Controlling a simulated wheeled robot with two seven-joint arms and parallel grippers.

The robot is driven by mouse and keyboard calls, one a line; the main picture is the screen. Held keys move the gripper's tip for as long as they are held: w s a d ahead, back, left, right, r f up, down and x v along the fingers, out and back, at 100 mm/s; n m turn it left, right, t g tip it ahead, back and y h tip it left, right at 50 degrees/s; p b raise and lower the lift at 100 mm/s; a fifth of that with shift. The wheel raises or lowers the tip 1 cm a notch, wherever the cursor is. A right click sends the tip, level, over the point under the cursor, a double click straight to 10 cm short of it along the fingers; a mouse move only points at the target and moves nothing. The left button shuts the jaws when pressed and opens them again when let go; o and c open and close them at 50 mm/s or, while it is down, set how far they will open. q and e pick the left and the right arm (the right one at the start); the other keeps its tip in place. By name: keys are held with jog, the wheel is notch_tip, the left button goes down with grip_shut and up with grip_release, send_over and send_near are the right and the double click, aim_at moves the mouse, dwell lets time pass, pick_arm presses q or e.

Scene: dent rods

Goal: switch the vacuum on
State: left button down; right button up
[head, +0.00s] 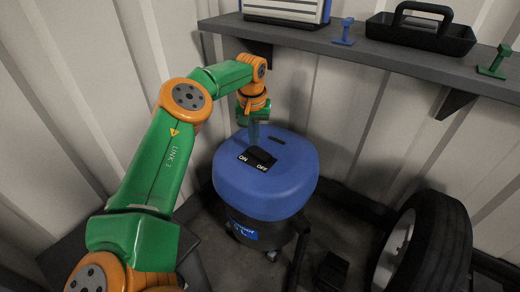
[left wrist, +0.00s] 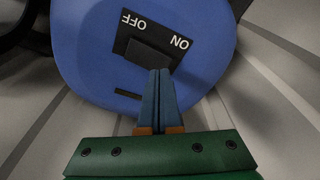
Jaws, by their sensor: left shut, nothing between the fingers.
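The vacuum (head: 285,180) is a dark canister with a blue lid, standing on the floor in the corner. Its black switch plate (head: 258,158), lettered ON at left and OFF at right, lies on the lid; the plate also shows in the left wrist view (left wrist: 132,47) with the lettering upside down. A dark rocker (left wrist: 148,56) sits on it. My left gripper (head: 253,142) points down over the lid, shut and empty. In the left wrist view its fingertips (left wrist: 159,73) overlap the rocker's edge. I cannot tell whether they touch it. My right gripper is out of view.
A grey shelf (head: 370,52) above holds a black tool tray (head: 420,35), a blue object (head: 344,32), a green object (head: 494,62) and a blue-and-white case (head: 286,10). A tyre (head: 432,245) stands at the right. Corrugated walls close in behind.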

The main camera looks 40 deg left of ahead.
aim_at(255, 150)
pick_arm(q)
jog(key=shift+f+b, duration=0.85)
jog(key=shift+f, duration=0.15)
dwell(0.3)
notch_tip(255, 150, up, 7)
jog(key=p, duration=0.7)
jog(key=shift+r, duration=0.2)
jog(key=shift+f, duration=0.15)
